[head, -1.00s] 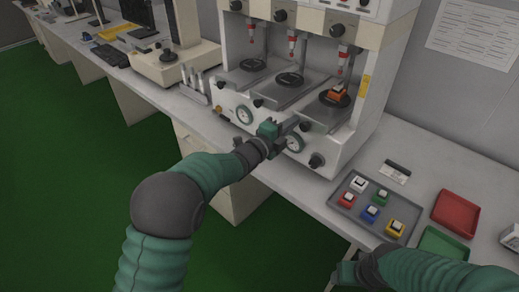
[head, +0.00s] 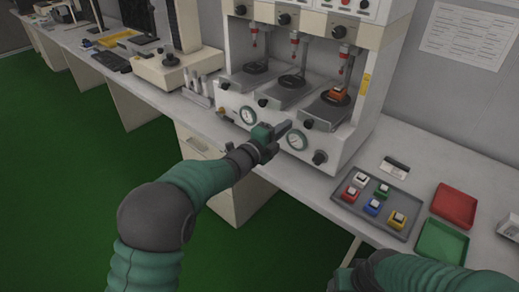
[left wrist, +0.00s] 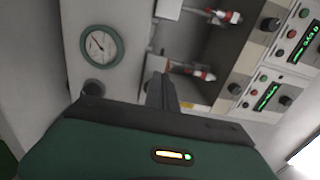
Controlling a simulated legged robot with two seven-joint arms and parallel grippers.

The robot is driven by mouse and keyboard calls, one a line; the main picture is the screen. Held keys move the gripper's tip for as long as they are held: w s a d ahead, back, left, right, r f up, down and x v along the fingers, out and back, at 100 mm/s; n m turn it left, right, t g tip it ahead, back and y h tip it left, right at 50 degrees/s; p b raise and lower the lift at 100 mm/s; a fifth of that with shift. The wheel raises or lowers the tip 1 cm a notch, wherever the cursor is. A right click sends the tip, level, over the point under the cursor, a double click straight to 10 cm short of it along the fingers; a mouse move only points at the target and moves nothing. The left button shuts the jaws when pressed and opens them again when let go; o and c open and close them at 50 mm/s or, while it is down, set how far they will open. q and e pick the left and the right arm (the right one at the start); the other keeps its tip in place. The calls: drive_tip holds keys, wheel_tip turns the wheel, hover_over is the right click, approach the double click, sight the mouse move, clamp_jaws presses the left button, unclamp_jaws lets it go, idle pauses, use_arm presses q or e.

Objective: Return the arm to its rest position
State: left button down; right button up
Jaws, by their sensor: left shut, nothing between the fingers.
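My left gripper (head: 283,129) is shut and empty in front of the testing machine (head: 341,143), near its front panel and a round gauge. In the left wrist view its closed fingers (left wrist: 161,88) point at the machine, with a gauge (left wrist: 102,46) at the upper left. My left arm (head: 158,216) reaches in from the bottom left, bent at the elbow. My right arm (head: 420,273) lies low at the bottom right. The part of it near the right gripper shows at the bottom edge, but its fingers cannot be made out.
An orange piece (head: 339,94) sits on the machine's right station. A grey tray (head: 398,188) with several coloured switches lies on the bench, beside a red tray (head: 455,205) and a green tray (head: 441,241). Green floor lies open at left.

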use_arm(q)
drive_tip(key=s+a+f+n+g+y, duration=0.2)
drive_tip(key=s+a+f+n+y, duration=0.35)
drive_tip(key=s+a+n, duration=0.3)
drive_tip(key=s+a+f+n+g+y, duration=0.2)
drive_tip(key=s+a+f+n+y, duration=0.2)
drive_tip(key=s+a+f+n, duration=0.45)
drive_tip(key=s+a+f+n+g+y, duration=0.1)
drive_tip(key=s+a+f+n+g, duration=0.2)
drive_tip(key=s, duration=0.7)
drive_tip(key=s+a+f+n+g, duration=0.1)
drive_tip(key=s+f+n+g, duration=0.3)
drive_tip(key=s, duration=0.6)
wheel_tip(320, 180, up, 17)
drive_tip(key=n+g+p, duration=0.1)
drive_tip(key=p, duration=1.5)
drive_tip(key=shift+w+a, duration=0.2)
drive_tip(key=shift+w, duration=0.05)
use_arm(e)
drive_tip(key=w+v, duration=0.2)
drive_tip(key=v, duration=0.5)
drive_tip(key=w+r+v, duration=0.1)
drive_tip(key=v, duration=0.7)
drive_tip(key=shift+w+d+r, duration=0.2)
drive_tip(key=shift+w, duration=0.45)
